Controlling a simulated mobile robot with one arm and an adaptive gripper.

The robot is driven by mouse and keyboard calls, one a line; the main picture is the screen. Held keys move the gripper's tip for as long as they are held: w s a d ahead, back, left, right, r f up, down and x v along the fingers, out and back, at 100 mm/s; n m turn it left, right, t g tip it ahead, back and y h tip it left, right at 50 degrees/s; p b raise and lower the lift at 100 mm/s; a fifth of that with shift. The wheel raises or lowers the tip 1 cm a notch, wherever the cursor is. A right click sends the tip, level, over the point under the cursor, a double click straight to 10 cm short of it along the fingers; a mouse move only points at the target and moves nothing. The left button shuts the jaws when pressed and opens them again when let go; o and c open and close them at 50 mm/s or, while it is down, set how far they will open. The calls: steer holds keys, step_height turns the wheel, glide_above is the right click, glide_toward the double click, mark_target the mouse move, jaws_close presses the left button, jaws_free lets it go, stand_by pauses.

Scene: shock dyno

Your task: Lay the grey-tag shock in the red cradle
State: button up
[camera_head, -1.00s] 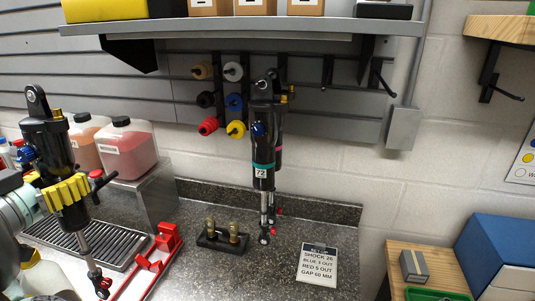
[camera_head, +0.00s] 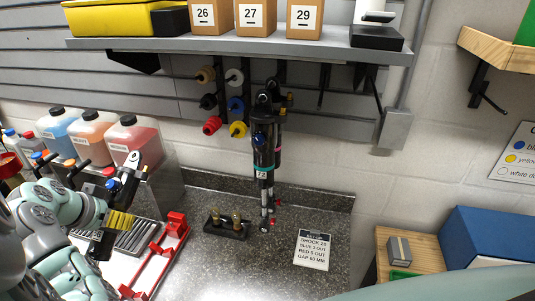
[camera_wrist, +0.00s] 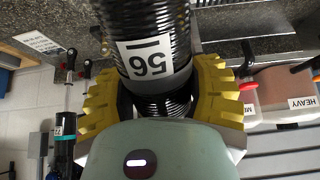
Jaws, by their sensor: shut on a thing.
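My gripper (camera_head: 118,222) has yellow ribbed fingers. In the wrist view it (camera_wrist: 160,92) is shut around the dark body of a shock (camera_wrist: 150,25), beside a threaded section. The red cradle (camera_head: 172,242) lies empty on the counter to the right of the gripper, apart from the held shock.
Shocks with a teal band (camera_head: 262,168) and a pink band hang from the wall rack. A drip tray (camera_head: 135,237) and fluid jugs (camera_head: 133,140) are at left. The counter's right front is clear.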

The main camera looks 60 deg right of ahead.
steer(key=shift+w+d+f+g+y+b, duration=0.25)
steer(key=shift+f+y+b, duration=0.95)
steer(key=shift+f, duration=1.7)
steer(key=shift+s+d+f+g+y+b, duration=0.1)
steer(key=shift+f+g+y+b, duration=0.6)
steer(key=shift+f+b, duration=1.5)
steer(key=shift+w+d+f+g+y+b, duration=0.15)
steer(key=shift+f+y+b, duration=0.75)
steer(key=shift+f, duration=2.75)
steer(key=shift+s+y+p, duration=0.1)
steer(key=shift+y+p, duration=0.2)
steer(key=shift+r, duration=0.1)
steer(key=shift+f+b, duration=0.25)
steer(key=shift+b, duration=0.25)
steer(key=shift+f+b, duration=0.3)
steer(key=shift+f, duration=0.05)
steer(key=shift+f+b, duration=0.65)
steer(key=shift+b, duration=0.05)
